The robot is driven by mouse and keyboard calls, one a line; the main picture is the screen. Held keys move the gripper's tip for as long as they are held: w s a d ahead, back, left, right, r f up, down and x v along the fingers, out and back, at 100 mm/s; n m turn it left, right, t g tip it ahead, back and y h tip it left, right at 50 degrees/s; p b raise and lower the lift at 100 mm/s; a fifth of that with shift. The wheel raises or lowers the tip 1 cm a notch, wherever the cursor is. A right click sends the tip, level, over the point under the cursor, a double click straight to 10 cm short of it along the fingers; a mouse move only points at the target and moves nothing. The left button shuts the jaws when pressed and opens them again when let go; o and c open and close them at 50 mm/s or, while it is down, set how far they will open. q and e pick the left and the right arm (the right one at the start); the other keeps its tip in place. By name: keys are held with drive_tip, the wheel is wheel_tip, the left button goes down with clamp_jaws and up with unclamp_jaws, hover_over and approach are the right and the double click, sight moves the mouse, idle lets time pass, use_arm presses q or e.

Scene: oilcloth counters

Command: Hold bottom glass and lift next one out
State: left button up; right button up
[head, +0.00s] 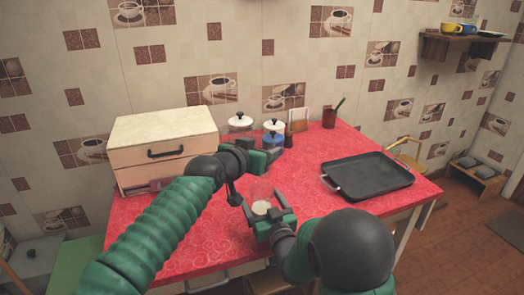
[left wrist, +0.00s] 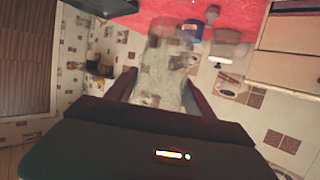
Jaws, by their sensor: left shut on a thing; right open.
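My left gripper (head: 264,155) is over the red counter, higher than the right one. In the left wrist view its two fingers (left wrist: 160,92) are closed on the sides of a clear glass (left wrist: 166,72). That glass is hard to make out in the head view. My right gripper (head: 270,217) is open, low over the front part of the counter. A clear glass (head: 262,207) with a pale bottom shows between its jaws; I cannot tell whether they touch it. Whether more glasses are nested is too small to tell.
A black tray (head: 368,177) lies on the right of the red counter (head: 170,235). A bread box (head: 165,142) stands at the left. Lidded jars (head: 274,127) and a red cup (head: 330,118) stand at the back. The counter's front left is clear.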

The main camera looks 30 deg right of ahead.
drive_tip(key=shift+r, duration=0.1)
wheel_tip(320, 180, up, 10)
drive_tip(key=shift+w+f, duration=0.1)
drive_tip(key=shift+f, duration=0.05)
drive_tip(key=shift+d, duration=0.1)
drive_tip(key=shift+f, duration=0.15)
